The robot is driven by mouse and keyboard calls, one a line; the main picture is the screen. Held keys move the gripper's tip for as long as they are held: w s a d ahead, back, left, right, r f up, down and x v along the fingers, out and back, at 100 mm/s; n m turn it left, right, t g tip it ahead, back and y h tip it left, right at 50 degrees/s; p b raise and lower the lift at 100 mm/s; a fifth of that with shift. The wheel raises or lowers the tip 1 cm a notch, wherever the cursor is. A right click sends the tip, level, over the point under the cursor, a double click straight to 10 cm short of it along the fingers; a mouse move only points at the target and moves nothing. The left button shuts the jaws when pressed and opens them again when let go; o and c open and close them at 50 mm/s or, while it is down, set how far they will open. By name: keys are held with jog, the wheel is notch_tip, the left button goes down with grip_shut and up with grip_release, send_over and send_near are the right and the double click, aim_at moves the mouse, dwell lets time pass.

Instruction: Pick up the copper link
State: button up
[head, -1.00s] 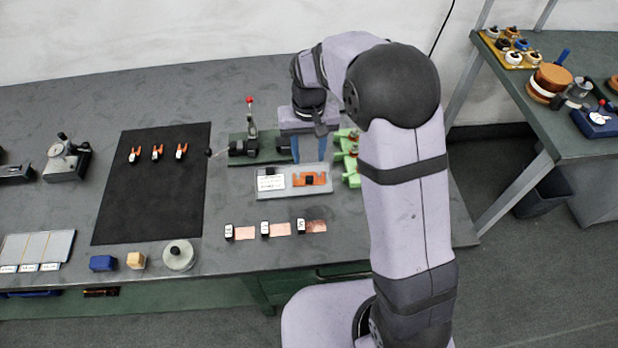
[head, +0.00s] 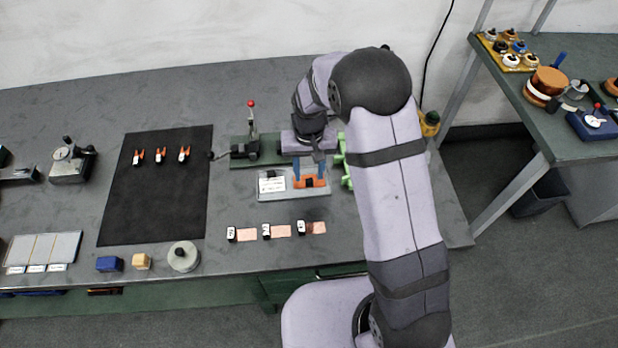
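An orange-copper piece with a black block at its middle, which looks like the copper link (head: 317,183), lies on the right part of a pale grey plate (head: 284,197). A white label card lies on the plate's left part. My gripper (head: 309,176) points down over the link, its two blue fingers spread apart, one near each end of the link. The gap between the fingers shows open. Whether the fingertips touch the link or only hang over it cannot be told from this view.
A green fixture with a red-knobbed lever (head: 251,118) stands just behind the plate, and green parts (head: 343,160) stand close on the right. Three tagged copper strips (head: 281,231) lie in front. A black mat (head: 150,205) with three orange clips lies left.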

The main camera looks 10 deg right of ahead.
aim_at(309, 178)
jog(key=shift+f, duration=0.9)
grip_shut()
jog(key=shift+r, duration=0.15)
jog(key=shift+r+b, duration=1.1)
jog(key=shift+r, duration=4.05)
jog(key=w+d+m+p, duration=0.3)
jog(key=d+m+p, duration=0.5)
jog(key=m, duration=0.8)
jog(key=shift+d, duration=1.15)
